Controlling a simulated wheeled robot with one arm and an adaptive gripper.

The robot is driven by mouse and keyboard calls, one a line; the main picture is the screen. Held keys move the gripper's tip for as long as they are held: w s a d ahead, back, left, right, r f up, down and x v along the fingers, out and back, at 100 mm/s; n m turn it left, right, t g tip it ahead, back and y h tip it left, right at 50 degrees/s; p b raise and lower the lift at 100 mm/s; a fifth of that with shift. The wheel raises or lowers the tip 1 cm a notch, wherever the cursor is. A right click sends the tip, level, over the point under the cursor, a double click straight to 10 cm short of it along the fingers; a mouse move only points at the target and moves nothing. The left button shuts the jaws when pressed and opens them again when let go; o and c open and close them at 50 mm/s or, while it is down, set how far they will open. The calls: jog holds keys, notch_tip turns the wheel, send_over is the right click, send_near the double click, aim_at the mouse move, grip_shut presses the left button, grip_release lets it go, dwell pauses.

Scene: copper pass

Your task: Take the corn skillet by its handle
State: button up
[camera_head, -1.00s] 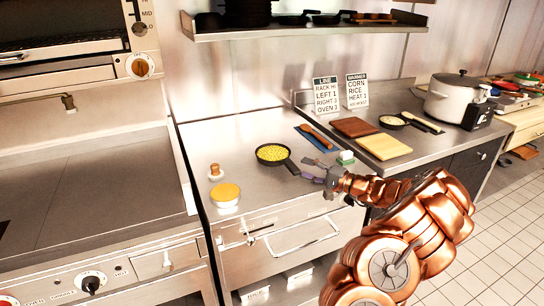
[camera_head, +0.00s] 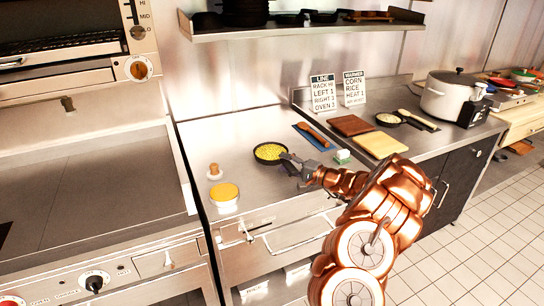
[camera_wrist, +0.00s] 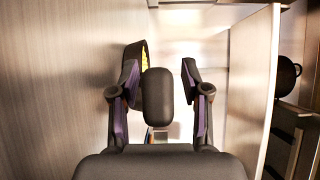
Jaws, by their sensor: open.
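The corn skillet (camera_head: 270,153), a small black pan full of yellow corn, sits on the steel counter; its handle is largely covered by my gripper (camera_head: 291,165) in the head view. In the wrist view a sliver of the pan with corn (camera_wrist: 145,58) shows behind the left finger. A dark rounded bar, apparently the skillet's handle (camera_wrist: 157,98), stands between the two fingers of my gripper (camera_wrist: 160,80). The fingers are apart, with a visible gap on the right side of the bar. I cannot tell whether the left finger touches it.
A yellow-topped round container (camera_head: 224,195) and a wooden-knobbed item (camera_head: 214,172) stand left of the skillet. A blue mat (camera_head: 312,138) with a wooden tool and a small green-and-white block (camera_head: 342,156) lie close on the right. Cutting boards (camera_head: 380,145) lie beyond.

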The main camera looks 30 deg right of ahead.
grip_shut()
dwell(0.6)
